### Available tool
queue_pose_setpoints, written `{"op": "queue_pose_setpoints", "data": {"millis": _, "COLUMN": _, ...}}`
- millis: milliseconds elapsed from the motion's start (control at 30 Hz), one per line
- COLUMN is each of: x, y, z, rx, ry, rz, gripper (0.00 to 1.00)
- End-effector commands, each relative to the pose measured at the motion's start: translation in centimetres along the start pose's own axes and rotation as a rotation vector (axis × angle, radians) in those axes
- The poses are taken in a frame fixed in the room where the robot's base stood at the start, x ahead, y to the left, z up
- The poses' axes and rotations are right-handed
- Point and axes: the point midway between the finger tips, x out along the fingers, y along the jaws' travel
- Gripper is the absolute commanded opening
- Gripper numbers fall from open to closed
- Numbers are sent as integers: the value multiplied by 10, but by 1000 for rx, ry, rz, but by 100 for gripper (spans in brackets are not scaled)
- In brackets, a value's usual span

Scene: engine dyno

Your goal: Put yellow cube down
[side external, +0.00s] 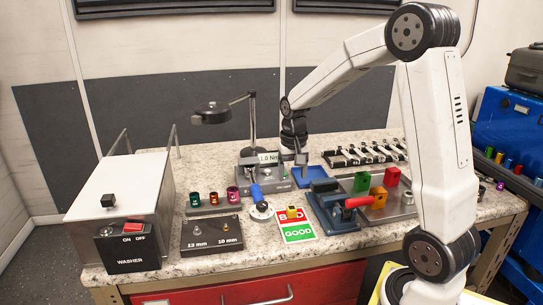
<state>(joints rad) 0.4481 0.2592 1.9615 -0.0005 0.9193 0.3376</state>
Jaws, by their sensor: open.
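A small yellow cube (292,213) sits on the red "BAD" half of a red and green card (298,233) at the front middle of the bench. My gripper (301,158) points down behind and above the card, near the grey device with the "1.0 Nm" display (262,172). It is apart from the yellow cube, with nothing visible in its jaws. The fingertips are small and dark, so their detail is hard to see.
A washer box (125,210) stands at left. A blue tray (311,176) lies behind.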

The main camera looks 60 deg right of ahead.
Motion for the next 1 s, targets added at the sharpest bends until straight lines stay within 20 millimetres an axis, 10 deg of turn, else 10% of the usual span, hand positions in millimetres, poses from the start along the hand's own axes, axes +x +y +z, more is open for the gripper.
{"op": "queue_pose_setpoints", "data": {"millis": 767, "x": -6, "y": -2, "z": 0, "rx": -3, "ry": 3, "rz": -1, "gripper": 72}}
{"op": "queue_pose_setpoints", "data": {"millis": 1000, "x": 2, "y": -35, "z": 6, "rx": -34, "ry": 54, "rz": -24, "gripper": 72}}
